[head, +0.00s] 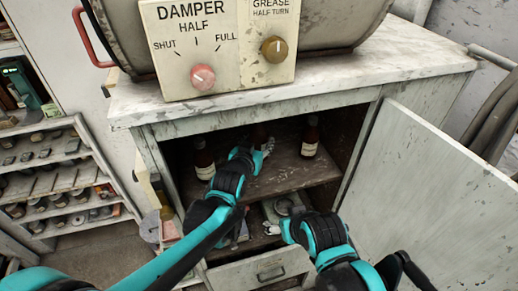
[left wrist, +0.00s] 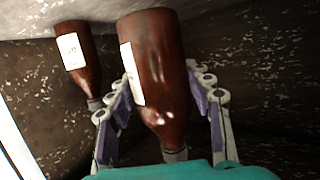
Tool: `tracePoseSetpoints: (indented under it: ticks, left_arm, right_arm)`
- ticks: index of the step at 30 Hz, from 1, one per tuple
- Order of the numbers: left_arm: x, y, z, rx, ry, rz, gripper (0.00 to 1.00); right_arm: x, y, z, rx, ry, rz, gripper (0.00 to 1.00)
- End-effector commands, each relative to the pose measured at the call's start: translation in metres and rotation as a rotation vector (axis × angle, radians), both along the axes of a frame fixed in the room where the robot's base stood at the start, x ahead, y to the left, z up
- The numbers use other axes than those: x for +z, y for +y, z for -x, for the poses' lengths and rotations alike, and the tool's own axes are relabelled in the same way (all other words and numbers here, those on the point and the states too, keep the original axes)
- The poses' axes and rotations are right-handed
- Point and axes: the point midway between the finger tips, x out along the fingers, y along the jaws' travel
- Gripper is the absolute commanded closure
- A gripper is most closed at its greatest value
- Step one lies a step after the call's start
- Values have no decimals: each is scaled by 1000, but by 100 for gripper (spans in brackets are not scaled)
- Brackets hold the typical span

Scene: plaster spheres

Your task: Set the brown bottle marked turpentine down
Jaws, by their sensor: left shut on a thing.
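My left gripper (head: 264,152) reaches into the open cabinet and is shut on a brown bottle (head: 261,133), mostly hidden behind it in the head view. In the left wrist view, which looks inverted, this bottle (left wrist: 158,65) stands between the two fingers (left wrist: 162,105), its pale label turned to one side and unreadable. Its base is close to the shelf; I cannot tell whether it touches. A second brown bottle (head: 310,137) stands to the right, a third (head: 203,158) to the left. My right gripper (head: 274,229) is low in front of the cabinet; its opening is unclear.
The cabinet shelf (head: 285,178) has bare room between the bottles. The cabinet door (head: 430,185) hangs open at the right. A drawer (head: 258,272) is below. The marble top (head: 380,62) overhangs the opening. A rack (head: 60,180) stands at the left.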

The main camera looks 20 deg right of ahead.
Motion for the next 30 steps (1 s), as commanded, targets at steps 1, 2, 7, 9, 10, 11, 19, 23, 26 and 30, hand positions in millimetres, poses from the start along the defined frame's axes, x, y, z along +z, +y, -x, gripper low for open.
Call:
tracePoseSetpoints:
  ticks: [1, 2, 7, 9, 10, 11, 19, 23, 26, 30]
  left_arm:
    - [-3, -2, -7, 1, -1, 0, 99]
    - [-5, -3, -10, 1, -2, -1, 99]
    - [-13, -6, -17, 0, -1, 1, 99]
    - [-23, -6, -17, 0, -1, 1, 99]
    - [-27, -6, -17, 0, -1, 1, 99]
    - [-32, -6, -17, 0, -1, 1, 99]
    - [-50, -5, -16, 0, -1, 1, 99]
    - [-50, -5, -16, 0, -1, 0, 99]
    - [-53, -5, -16, 0, -1, 0, 99]
    - [-54, -5, -16, 0, -1, -1, 28]
  right_arm:
    - [1, 0, 0, 0, 0, 0, 25]
    - [2, 0, 0, 0, 0, 0, 25]
    - [2, 0, 0, 0, 0, 0, 25]
    - [3, 0, 0, 0, 0, 0, 25]
    - [4, 0, 0, 0, 0, 0, 25]
    - [4, 0, 0, 0, 0, 0, 25]
    - [5, 0, 0, 0, 0, 0, 25]
    - [5, 0, 0, 0, 0, 0, 25]
    - [2, 0, 0, 0, 0, 0, 25]
    - [2, 0, 0, 0, 0, 0, 25]
